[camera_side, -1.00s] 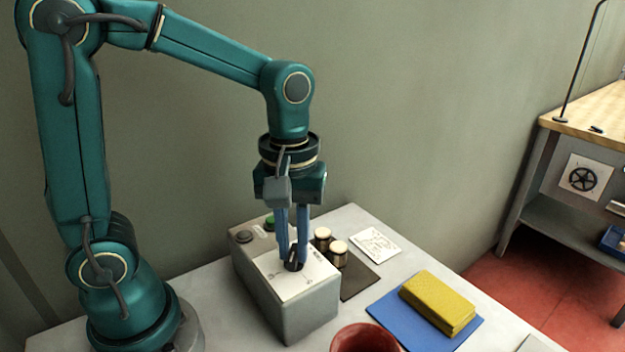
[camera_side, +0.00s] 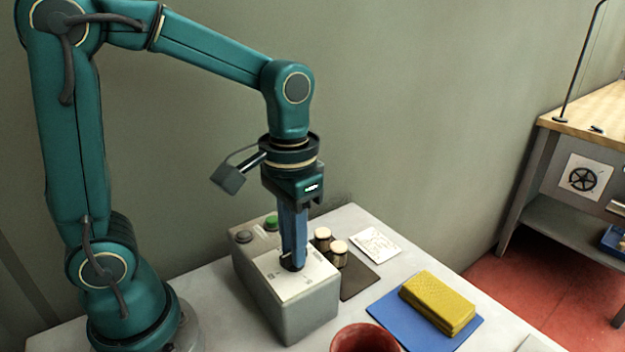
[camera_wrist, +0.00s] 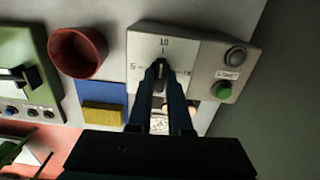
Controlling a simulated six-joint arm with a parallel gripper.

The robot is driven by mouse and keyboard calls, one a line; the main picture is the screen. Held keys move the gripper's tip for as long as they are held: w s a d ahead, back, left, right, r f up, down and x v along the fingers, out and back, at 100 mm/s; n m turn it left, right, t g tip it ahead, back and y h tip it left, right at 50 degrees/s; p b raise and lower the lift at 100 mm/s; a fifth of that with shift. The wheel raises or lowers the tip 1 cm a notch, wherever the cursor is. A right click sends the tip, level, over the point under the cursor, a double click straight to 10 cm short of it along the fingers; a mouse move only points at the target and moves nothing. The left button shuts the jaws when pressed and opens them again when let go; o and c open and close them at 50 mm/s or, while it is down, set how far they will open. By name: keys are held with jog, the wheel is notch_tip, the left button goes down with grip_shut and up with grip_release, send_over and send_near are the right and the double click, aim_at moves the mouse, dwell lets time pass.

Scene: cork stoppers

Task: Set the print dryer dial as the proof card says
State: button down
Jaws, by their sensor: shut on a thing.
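The print dryer (camera_side: 300,312) is a grey box with a white dial plate (camera_wrist: 176,45) on top. The plate reads LO at its top edge in the wrist view, with other marks at the sides. My gripper (camera_side: 293,262) points straight down and is shut on the dark dial knob (camera_side: 290,265). In the wrist view my fingers (camera_wrist: 167,72) cover much of the knob, and I cannot tell its exact setting. The proof card (camera_side: 375,244) lies flat behind the dryer to the right. Its marks are too small to read in the side view.
A green START button (camera_side: 271,222) and a grey button (camera_side: 243,237) are at the dryer's far end. Two cork-topped jars (camera_side: 338,253) stand close beside it on a dark mat (camera_side: 357,283). A red pot (camera_side: 365,339) and a yellow sponge (camera_side: 437,302) on a blue mat (camera_side: 388,319) are nearby.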

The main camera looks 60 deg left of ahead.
dwell(0.4)
jog(key=c, duration=0.8)
grip_release()
jog(key=shift+c, duration=0.2)
jog(key=shift+r, duration=2.65)
jog(key=shift+r, duration=0.1)
jog(key=shift+s+a+f+t, duration=0.15)
jog(key=shift+s+f+t, duration=0.05)
jog(key=shift+s+t, duration=0.75)
jog(key=shift+s+a+f+t, duration=0.2)
jog(key=shift+s+f+t, duration=0.05)
jog(key=shift+s+t, duration=0.7)
jog(key=shift+s+a+f+t, duration=0.15)
jog(key=shift+s+f+t, duration=0.05)
jog(key=shift+s+t, duration=0.75)
